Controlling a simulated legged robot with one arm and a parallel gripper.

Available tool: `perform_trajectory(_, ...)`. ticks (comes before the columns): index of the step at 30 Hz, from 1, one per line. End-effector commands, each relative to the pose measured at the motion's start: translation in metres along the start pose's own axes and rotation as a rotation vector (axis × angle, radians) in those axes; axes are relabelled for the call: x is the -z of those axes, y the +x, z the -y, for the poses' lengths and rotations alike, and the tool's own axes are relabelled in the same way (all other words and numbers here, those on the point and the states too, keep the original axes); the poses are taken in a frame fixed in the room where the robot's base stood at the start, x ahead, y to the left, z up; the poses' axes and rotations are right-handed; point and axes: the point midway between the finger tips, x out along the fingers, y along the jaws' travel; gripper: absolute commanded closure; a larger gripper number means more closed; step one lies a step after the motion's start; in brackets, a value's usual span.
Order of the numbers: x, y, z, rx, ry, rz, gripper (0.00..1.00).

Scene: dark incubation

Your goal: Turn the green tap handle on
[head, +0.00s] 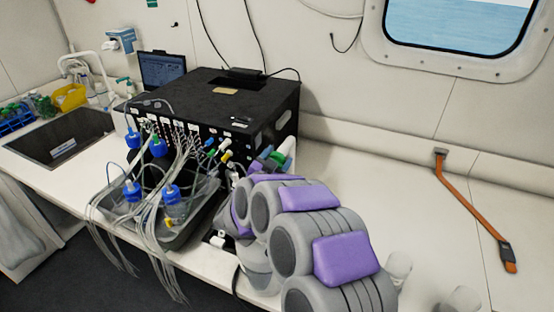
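A small green handle (123,80) sits on a slim tap at the back edge of the counter, right of the sink and left of the laptop. It is far off and small, so I cannot tell which way it is turned. A larger white curved tap (76,66) stands at the back left of the sink. My grey and purple arm fills the lower middle of the head view, far from the green handle. The arm's own links hide its end, and I cannot make out my gripper's fingers.
A black box (225,95) with many thin tubes stands mid-counter. A dark tray (190,215) of blue-capped bottles is before it. A laptop (163,68), sink (60,140) and yellow container (70,97) are farther left. The right counter (370,165) is mostly clear.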

Motion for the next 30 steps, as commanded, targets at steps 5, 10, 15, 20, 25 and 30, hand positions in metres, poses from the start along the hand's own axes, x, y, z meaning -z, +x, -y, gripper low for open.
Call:
perform_trajectory(5,0.001,0.000,0.001,0.002,0.000,-0.001,0.19)
perform_trajectory(10,0.001,0.000,0.000,0.001,0.000,0.000,0.15)
perform_trajectory(15,0.001,-0.002,-0.001,0.001,0.001,0.001,0.15)
perform_trajectory(20,0.001,-0.022,0.001,0.002,-0.001,0.005,0.15)
perform_trajectory(25,0.001,-0.058,0.003,0.006,0.000,0.005,0.15)
perform_trajectory(30,0.000,-0.097,0.003,0.006,-0.001,0.007,0.15)
